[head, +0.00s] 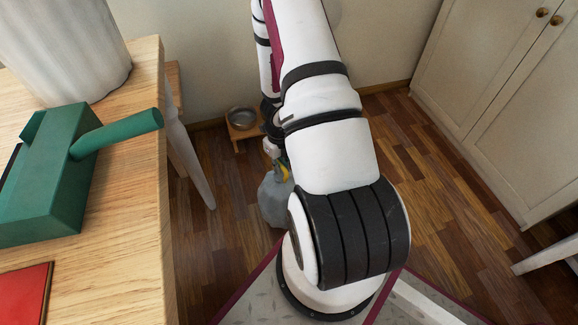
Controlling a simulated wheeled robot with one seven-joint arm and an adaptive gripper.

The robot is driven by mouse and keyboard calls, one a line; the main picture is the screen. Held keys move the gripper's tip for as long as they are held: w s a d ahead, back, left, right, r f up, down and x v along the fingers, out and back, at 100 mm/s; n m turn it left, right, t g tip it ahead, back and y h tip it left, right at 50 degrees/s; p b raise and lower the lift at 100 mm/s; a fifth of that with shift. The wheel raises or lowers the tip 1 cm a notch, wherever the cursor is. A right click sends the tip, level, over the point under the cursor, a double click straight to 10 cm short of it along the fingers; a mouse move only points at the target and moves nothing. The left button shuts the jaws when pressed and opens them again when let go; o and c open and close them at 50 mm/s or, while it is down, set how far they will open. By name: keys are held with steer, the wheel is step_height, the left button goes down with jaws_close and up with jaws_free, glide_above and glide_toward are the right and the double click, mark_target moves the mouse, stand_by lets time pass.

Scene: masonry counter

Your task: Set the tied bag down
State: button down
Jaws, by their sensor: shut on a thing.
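The tied bag (273,201) is grey and hangs or stands low beside my arm, left of the arm's base. Its right side is hidden behind my arm. A yellow and green bit shows at its top, at the gripper. My gripper (281,167) is mostly hidden by the arm and is shut on the top of the bag. I cannot tell whether the bag's bottom touches the wooden floor (213,247).
A wooden table (135,210) at left holds a green handled object (62,170), a white container (68,45) and a red item (22,294). A metal bowl on a small wooden stand (241,118) sits by the wall. A cream cabinet (505,100) stands at right. Floor between is clear.

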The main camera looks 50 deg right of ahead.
steer(key=w+a+f+b, duration=0.1)
steer(key=w+f, duration=0.3)
steer(key=w, duration=0.4)
steer(key=shift+w+a+f, duration=0.15)
steer(key=shift+w+a, duration=0.2)
steer(key=shift+a, duration=0.2)
stand_by(0.3)
steer(key=c, duration=1.6)
jaws_free()
steer(key=shift+f, duration=0.1)
steer(key=shift+c, duration=0.2)
step_height(320, 180, up, 12)
steer(key=p, duration=0.5)
steer(key=shift+p, duration=0.3)
